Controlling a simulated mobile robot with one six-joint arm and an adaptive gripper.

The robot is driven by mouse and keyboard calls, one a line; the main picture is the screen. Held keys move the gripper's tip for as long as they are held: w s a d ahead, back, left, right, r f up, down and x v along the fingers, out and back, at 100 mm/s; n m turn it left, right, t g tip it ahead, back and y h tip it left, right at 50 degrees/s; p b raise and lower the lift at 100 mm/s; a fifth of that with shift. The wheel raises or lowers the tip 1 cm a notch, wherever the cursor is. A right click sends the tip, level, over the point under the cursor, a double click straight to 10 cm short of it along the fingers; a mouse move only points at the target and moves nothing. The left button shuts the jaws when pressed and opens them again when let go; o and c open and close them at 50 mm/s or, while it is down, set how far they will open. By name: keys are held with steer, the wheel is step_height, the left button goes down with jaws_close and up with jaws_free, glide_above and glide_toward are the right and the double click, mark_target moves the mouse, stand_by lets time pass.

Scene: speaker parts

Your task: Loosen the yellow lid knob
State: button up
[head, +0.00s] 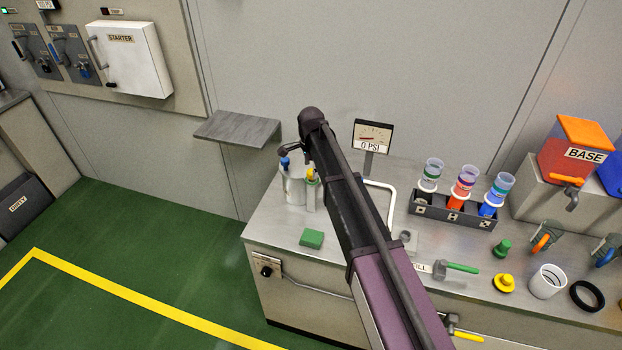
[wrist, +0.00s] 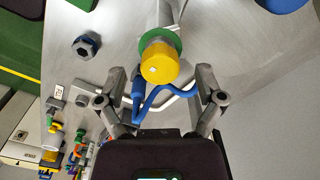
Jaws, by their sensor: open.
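The yellow knob (wrist: 160,62) has a green collar (wrist: 172,42) behind it and a grey metal stem beyond. In the wrist view it lies between the spread fingertips of my gripper (wrist: 160,74), with a visible gap on each side. My gripper is open and holds nothing. In the head view the yellow knob (head: 311,174) shows small beside a grey metal cylinder (head: 293,187) at the bench's left end. My arm hides much of that spot, and I cannot tell the gripper's exact depth relative to the knob there.
A gauge reading 0 PSI (head: 372,135) stands behind my arm. A green block (head: 311,238) lies on the bench (head: 275,220). A rack of cups (head: 452,210) and loose parts fill the right side.

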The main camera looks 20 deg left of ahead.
steer(key=shift+f+b, duration=0.85)
steer(key=shift+f, duration=0.3)
steer(key=c, duration=1.2)
